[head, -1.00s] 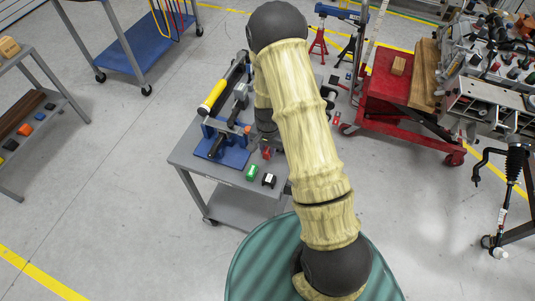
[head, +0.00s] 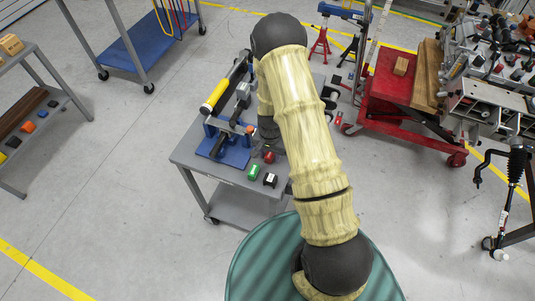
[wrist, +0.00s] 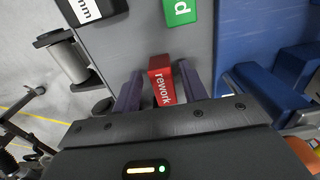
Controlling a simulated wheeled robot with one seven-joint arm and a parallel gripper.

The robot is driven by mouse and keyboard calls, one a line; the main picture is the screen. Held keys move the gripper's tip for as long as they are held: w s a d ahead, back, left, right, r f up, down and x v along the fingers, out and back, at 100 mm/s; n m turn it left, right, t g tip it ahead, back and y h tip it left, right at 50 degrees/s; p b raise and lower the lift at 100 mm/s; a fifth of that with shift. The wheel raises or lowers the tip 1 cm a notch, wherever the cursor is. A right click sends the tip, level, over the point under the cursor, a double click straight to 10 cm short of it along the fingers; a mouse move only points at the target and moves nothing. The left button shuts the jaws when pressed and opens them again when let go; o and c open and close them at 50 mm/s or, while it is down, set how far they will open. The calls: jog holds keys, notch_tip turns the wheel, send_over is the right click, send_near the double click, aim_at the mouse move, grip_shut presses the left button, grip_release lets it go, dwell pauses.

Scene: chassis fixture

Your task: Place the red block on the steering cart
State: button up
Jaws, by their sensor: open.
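The red block (wrist: 161,82), marked "rework", stands on the grey cart top (wrist: 150,30) in the wrist view. My gripper (wrist: 158,78) is open, with one dark finger on each side of the block. I cannot tell whether either finger touches it. In the head view the red block (head: 269,157) shows beside the end of my arm; my fingers are hidden there. A grey cart (head: 215,178) carries a blue fixture and a black shaft with a yellow sleeve. A red cart (head: 390,85) stands to the right. No label shows which is the steering cart.
A green block (head: 253,172) and a black-and-white block (head: 270,180) stand near the red block. The blue fixture (head: 222,150) is close on the left. A grey shelf (head: 40,90) with colored blocks is at far left. Open floor lies between.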

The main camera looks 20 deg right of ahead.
aim_at(269, 155)
notch_tip(269, 155, up, 12)
jog(key=b, duration=0.1)
jog(key=shift+r+b, duration=0.15)
jog(key=shift+b, duration=0.2)
jog(key=shift+a, duration=0.1)
dwell(0.4)
jog(key=s+r+n+t, duration=0.2)
jog(key=s+r+n, duration=0.5)
jog(key=s+r, duration=0.6)
jog(key=shift+s+r+t, duration=0.3)
jog(key=shift+s+r, duration=0.1)
jog(key=shift+s, duration=0.35)
